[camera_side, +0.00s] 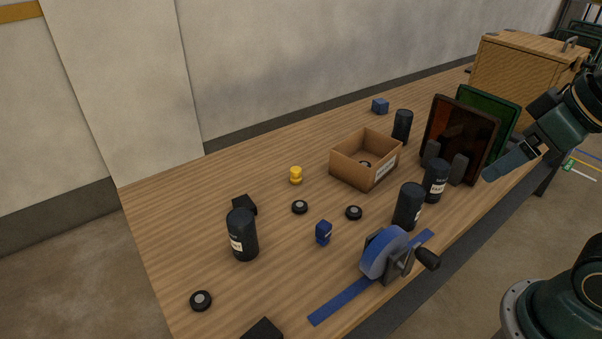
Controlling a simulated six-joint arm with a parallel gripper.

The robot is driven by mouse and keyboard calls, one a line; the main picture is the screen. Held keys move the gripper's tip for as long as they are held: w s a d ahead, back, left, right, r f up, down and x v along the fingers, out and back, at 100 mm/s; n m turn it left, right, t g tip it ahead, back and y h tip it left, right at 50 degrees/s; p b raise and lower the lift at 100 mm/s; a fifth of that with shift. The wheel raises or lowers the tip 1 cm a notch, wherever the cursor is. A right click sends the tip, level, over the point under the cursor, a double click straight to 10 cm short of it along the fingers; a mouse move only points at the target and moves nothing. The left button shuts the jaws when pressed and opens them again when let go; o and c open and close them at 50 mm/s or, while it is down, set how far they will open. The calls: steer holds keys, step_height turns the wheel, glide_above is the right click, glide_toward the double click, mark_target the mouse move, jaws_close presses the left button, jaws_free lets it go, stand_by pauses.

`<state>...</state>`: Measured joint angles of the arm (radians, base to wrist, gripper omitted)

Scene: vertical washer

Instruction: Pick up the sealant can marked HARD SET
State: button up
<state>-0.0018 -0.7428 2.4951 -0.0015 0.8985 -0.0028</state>
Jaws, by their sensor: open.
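Several dark cans stand upright on the wooden bench. One can (242,236) stands alone at the left with a pale label. A second can (408,208) stands behind the blue hand-cranked device, and a third can (435,182) stands just behind it to the right, both with pale labels. A fourth can (402,127) stands farther back, beside the cardboard box. The lettering is too small to read, so I cannot tell which is marked HARD SET. My gripper (510,162) is open and empty at the right, above the bench's front edge, apart from all the cans.
An open cardboard box (348,168) stands mid-bench. The blue cranked device (383,254) is at the front. Dark red and green panels (462,130) and a wooden cabinet (520,72) stand at the right. Small black wheels, a yellow piece (296,175) and blue blocks lie around.

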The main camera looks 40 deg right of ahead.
steer(key=w+a+r+n+y, duration=0.1)
steer(key=w+a+r+n, duration=0.2)
steer(key=w, duration=0.6)
steer(key=n+g+y, duration=0.3)
steer(key=n, duration=0.6)
glide_above(245, 218)
steer(key=s+d, duration=0.2)
steer(key=d, duration=0.1)
step_height(245, 218, down, 17)
steer(key=shift+f, duration=0.2)
steer(key=x, duration=0.8)
steer(key=shift+d, duration=0.1)
steer(key=shift+f, duration=0.25)
